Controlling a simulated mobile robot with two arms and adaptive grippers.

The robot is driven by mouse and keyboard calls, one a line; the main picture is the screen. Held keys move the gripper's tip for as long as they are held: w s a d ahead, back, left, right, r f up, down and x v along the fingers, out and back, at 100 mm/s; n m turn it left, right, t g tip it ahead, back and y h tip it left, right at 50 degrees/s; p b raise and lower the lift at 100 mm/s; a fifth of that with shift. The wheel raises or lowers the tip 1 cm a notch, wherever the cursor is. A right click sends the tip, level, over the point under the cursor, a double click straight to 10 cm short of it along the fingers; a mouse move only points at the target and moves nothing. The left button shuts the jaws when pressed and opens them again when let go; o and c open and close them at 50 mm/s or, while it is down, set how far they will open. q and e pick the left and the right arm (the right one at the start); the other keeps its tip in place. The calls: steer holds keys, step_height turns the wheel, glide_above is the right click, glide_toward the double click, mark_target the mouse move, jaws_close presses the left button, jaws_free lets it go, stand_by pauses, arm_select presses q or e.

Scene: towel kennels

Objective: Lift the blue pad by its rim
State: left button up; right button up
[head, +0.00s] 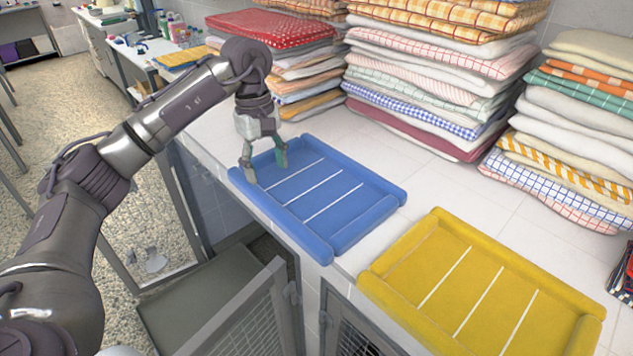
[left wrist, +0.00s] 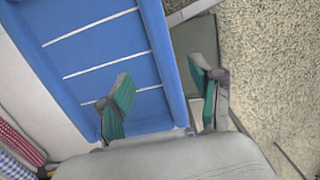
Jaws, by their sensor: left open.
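The blue pad (head: 365,222) lies flat on the white tiled counter, with a raised padded rim and three white stripes. My left gripper (head: 264,170) is open and points down over the pad's far left end. One finger shows near the outer left rim, the other further in. In the left wrist view, the open left gripper (left wrist: 160,88) has the rim of the blue pad (left wrist: 95,50) running between its two green-padded fingers. I cannot tell whether the fingers touch the pad. My right gripper is not in view.
A yellow pad (head: 400,262) lies to the right of the blue one. Tall stacks of folded towels (head: 430,80) stand along the back. Below the counter's front edge, a mesh kennel door (head: 255,320) stands open. Speckled floor lies at left.

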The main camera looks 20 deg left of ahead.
arm_select(q)
glide_above(272, 203)
steer(key=f, duration=0.2)
steer(key=f+p, duration=0.1)
steer(key=f, duration=0.1)
steer(key=shift+w+a+f, duration=0.1)
steer(key=shift+a+f, duration=0.1)
steer(key=shift+w+f, duration=0.1)
steer(key=shift+f, duration=0.3)
steer(key=shift+s+d+f+p, duration=0.15)
steer(key=shift+s+f+p, duration=0.05)
steer(key=shift+f+p, duration=0.85)
step_height(272, 203, down, 3)
steer(key=shift+d+r+p, duration=0.1)
steer(key=shift+r+p, duration=0.1)
steer(key=shift+p, duration=0.15)
steer(key=shift+f, duration=0.4)
steer(key=c, duration=0.6)
jaws_close()
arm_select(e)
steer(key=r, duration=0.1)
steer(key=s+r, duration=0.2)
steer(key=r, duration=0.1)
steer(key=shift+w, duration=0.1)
